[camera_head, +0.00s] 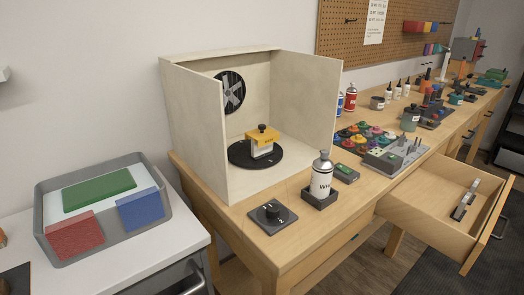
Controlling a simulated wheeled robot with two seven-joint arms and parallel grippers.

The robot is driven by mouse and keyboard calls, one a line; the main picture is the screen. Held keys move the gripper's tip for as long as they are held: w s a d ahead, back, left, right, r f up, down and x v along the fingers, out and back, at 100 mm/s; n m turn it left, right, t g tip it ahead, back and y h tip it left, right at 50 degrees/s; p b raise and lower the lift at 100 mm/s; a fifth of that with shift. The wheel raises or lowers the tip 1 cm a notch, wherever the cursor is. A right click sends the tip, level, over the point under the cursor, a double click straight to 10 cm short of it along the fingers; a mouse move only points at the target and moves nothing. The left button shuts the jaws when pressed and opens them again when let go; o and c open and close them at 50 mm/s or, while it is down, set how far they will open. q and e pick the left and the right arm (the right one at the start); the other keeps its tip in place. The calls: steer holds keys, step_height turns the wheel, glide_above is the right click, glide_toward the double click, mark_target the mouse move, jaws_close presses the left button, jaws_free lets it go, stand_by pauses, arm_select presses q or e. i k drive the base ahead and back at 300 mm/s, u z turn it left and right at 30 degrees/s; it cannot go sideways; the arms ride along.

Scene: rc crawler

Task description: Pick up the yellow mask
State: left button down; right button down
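The yellow mask (261,136) appears to be the yellow cover on top of a white block (262,150), with a small black knob on top of it. The block stands on a round black turntable (240,155) inside an open-fronted wooden booth (196,140). Neither of my grippers shows in this view.
A spray bottle (321,180) and a black dial box (272,215) stand before the booth. An open drawer (425,222) juts out at right. Paint pots and bottles crowd the bench behind.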

mark_target(264, 135)
steer(key=z, duration=1.9)
steer(key=i, duration=1.05)
steer(key=u, duration=2.75)
